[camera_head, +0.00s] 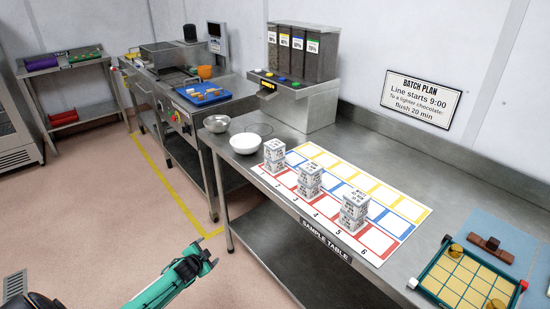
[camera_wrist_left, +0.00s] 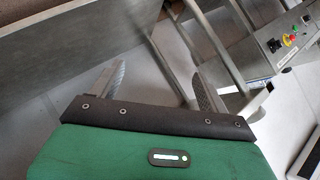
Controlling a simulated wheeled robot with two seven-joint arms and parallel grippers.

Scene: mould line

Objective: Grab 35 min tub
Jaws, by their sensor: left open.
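Three stacks of small white printed tubs stand on the numbered mat (camera_head: 405,211) on the sample table: a left stack (camera_head: 274,155), a middle stack (camera_head: 310,181) and a right stack (camera_head: 354,210). Their print is too small to tell which tub reads 35 min. My left gripper (camera_head: 203,257) is in front of the table, low and away from the stacks. In the left wrist view its two fingers (camera_wrist_left: 158,88) are apart with nothing between them. My right gripper does not show.
A white bowl (camera_head: 246,143) and a metal bowl (camera_head: 217,124) stand left of the mat. A dispenser (camera_head: 300,75) stands behind them. A green-framed tray (camera_head: 463,282) lies at the right. A batch plan sign (camera_head: 422,102) hangs on the wall. Floor left of the table is open.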

